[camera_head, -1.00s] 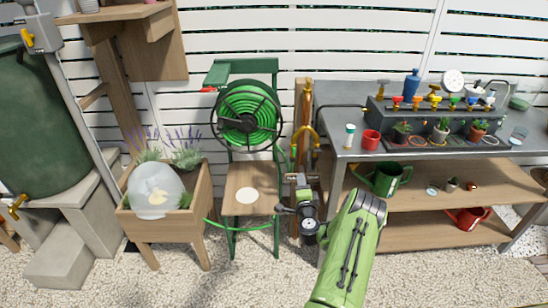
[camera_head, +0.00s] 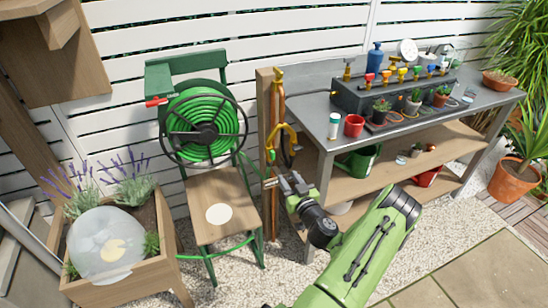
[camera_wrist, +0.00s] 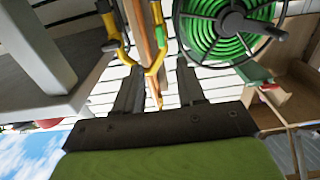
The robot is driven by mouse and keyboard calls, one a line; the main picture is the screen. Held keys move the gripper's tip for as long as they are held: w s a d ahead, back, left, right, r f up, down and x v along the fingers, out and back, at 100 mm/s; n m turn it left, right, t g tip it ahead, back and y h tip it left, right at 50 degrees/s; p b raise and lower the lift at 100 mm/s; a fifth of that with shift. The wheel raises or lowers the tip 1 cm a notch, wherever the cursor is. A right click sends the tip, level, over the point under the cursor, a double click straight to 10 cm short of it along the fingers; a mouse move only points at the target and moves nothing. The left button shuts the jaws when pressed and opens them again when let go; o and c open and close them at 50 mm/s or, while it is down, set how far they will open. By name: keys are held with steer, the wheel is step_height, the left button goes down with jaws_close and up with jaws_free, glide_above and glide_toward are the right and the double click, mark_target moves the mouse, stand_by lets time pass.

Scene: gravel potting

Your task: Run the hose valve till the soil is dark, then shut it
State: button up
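A green hose reel (camera_head: 205,128) hangs on a green stand with a wooden seat. A small red lever (camera_head: 157,101) sticks out at the stand's upper left; I cannot tell whether it is the hose valve or how it is set. A wooden planter (camera_head: 168,240) with lavender stands at the left; its soil is mostly hidden by plants and a clear dome (camera_head: 107,245). My gripper (camera_head: 282,183) is open and empty, right of the seat and before the wooden post. In the wrist view my gripper (camera_wrist: 160,66) has its fingers apart, with the reel (camera_wrist: 228,30) beyond them at the right.
A grey bench (camera_head: 318,135) holds a dark manifold (camera_head: 372,99) with several coloured taps, small potted plants and a red cup (camera_head: 354,126). A yellow-handled tool (camera_head: 272,135) hangs on the post close to my gripper. Gravel lies open in front.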

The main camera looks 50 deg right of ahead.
mark_target(274, 156)
steer(key=x, duration=1.2)
steer(key=shift+w, duration=0.1)
steer(key=shift+a, duration=0.1)
jaws_close()
